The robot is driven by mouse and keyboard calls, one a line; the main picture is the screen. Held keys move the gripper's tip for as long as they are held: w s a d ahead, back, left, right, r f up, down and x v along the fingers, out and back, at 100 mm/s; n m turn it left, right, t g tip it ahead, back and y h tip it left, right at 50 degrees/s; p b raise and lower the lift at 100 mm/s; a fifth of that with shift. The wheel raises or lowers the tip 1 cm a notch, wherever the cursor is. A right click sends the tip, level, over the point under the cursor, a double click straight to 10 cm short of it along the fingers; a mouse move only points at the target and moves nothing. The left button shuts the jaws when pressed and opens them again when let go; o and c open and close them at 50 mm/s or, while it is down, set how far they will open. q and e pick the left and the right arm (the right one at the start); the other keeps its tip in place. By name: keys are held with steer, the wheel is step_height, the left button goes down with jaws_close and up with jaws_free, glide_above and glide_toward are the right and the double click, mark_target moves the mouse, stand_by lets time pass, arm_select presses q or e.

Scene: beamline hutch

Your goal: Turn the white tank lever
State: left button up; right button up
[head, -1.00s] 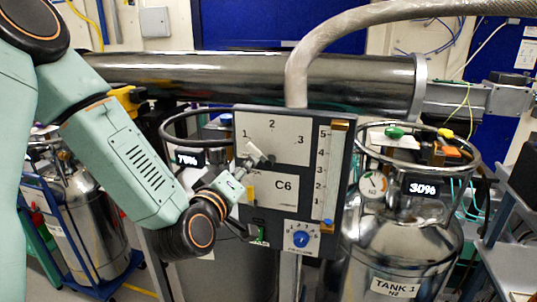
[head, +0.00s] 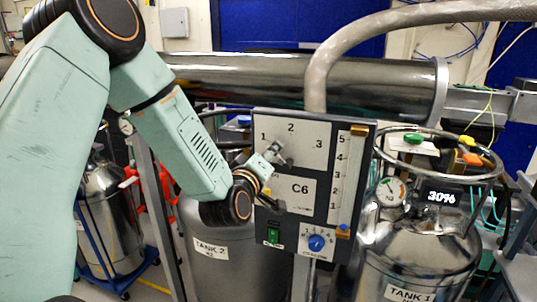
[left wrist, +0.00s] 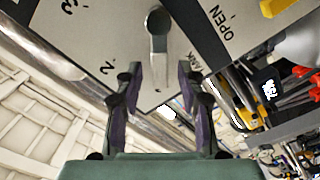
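The pale lever (head: 273,150) sits on the upper part of the C6 panel (head: 294,224), below the numbers 1, 2 and 3. It points up and left toward the 1. In the left wrist view the lever (left wrist: 159,45) looks grey, with a round hub at its top end. My left gripper (left wrist: 158,82) is open, its two dark fingers apart with the lever's free end between or just ahead of them. I cannot tell whether they touch it. In the head view my wrist is left of and below the lever, and the fingers are hard to make out. My right gripper is out of view.
The panel also carries a blue dial (head: 316,242), a green switch (head: 273,236) and a vertical scale. Tank 1 (head: 425,250) stands close on the right, its display reading 30%. Tank 2 (head: 235,262) stands behind my left arm. A hose (head: 318,75) drops behind the panel.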

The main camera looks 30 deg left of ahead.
arm_select(q)
steer(key=shift+a, duration=0.1)
steer(key=shift+c, duration=0.5)
steer(key=shift+w+d, duration=0.25)
steer(key=c, duration=0.5)
steer(key=shift+s+a, duration=0.1)
jaws_close()
